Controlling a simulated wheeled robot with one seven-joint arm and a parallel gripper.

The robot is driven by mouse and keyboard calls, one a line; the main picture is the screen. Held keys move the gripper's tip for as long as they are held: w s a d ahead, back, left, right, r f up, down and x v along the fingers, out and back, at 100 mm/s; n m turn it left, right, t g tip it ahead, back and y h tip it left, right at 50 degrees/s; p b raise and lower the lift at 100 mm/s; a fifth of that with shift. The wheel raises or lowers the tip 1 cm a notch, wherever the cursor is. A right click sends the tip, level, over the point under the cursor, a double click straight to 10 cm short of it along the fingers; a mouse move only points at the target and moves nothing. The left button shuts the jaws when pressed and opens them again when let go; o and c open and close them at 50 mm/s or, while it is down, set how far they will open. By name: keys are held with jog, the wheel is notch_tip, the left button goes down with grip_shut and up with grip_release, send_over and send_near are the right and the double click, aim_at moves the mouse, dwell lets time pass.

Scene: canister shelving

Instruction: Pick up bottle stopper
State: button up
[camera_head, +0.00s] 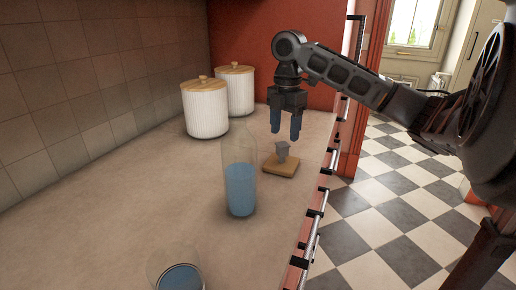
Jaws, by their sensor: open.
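A small grey bottle stopper (282,150) stands on a wooden block (280,167) near the counter's right edge. My gripper (286,136) points down above the stopper, with its two blue-grey fingers apart. It is open and empty. The fingertips appear a little above the stopper and do not visibly touch it.
A clear bottle (240,180) with blue liquid stands left of and nearer than the block. A glass (178,274) with blue liquid is at the front. Two white ribbed canisters (206,112) (235,92) with wooden lids stand at the back. The left counter (100,215) is clear.

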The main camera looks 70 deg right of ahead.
aim_at(282, 145)
jog(key=shift+w, duration=0.3)
jog(key=shift+w+f, duration=0.1)
jog(key=shift+f, duration=0.15)
notch_tip(282, 145, down, 7)
jog(key=shift+a+f+p, duration=0.1)
jog(key=shift+f+p, duration=0.05)
jog(key=shift+p, duration=0.4)
jog(key=shift+c, duration=0.2)
jog(key=c, duration=1)
